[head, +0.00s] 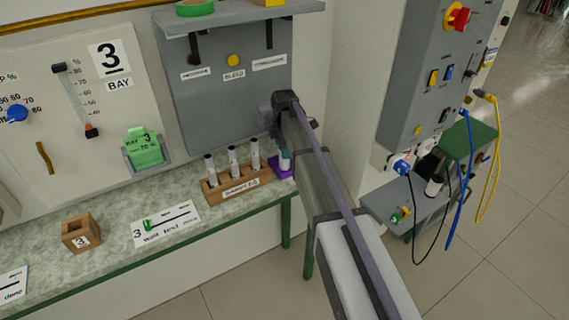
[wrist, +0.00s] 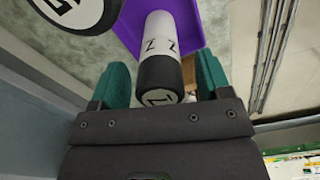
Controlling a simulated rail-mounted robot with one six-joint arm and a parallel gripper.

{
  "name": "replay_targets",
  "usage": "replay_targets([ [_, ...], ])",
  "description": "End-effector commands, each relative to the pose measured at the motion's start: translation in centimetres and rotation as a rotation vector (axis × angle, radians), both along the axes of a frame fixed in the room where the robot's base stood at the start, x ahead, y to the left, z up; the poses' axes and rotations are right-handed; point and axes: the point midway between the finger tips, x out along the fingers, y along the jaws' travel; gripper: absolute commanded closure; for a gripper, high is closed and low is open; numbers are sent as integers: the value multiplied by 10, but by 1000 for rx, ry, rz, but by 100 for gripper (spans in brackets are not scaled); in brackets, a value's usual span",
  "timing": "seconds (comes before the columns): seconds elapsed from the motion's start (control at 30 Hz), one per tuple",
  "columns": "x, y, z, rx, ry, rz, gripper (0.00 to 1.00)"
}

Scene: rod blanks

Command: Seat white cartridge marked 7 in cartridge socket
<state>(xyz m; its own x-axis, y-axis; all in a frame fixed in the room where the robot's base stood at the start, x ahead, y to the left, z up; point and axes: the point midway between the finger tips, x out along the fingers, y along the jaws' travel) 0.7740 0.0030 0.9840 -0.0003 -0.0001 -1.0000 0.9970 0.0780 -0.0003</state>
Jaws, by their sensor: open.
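In the wrist view a white cartridge (wrist: 160,55) with a black end cap lies between my fingers. Its marks look like a turned 7 or Z. Its far end reaches over a purple holder (wrist: 128,22); I cannot tell how it sits there. My gripper (wrist: 158,85) is open, with a teal finger on each side of the cap and a gap at the right finger. In the head view my gripper (head: 285,160) is at the purple holder (head: 280,171), right of the wooden rack, mostly hiding the cartridge. I cannot make out which thing is the cartridge socket.
A wooden rack (head: 236,187) with black-capped white cartridges stands close left; one cartridge (wrist: 78,12) looms at the wrist view's top left. A small wooden box (head: 82,235) marked 3 and a white card (head: 165,224) lie further left on the counter. A grey panel stands behind.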

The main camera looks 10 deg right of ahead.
Motion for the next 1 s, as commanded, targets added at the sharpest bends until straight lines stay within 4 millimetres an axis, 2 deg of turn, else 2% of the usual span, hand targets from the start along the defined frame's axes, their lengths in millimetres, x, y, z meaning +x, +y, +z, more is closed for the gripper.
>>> replay_targets([
  [0.03, 0, 0, -17, 0, 0, 0, 29],
  [0.27, 0, 0, -14, 0, 0, 0, 29],
  [0.87, 0, 0, -14, 0, 0, 0, 85],
  [1.0, 0, 0, -14, 0, 0, 0, 85],
])
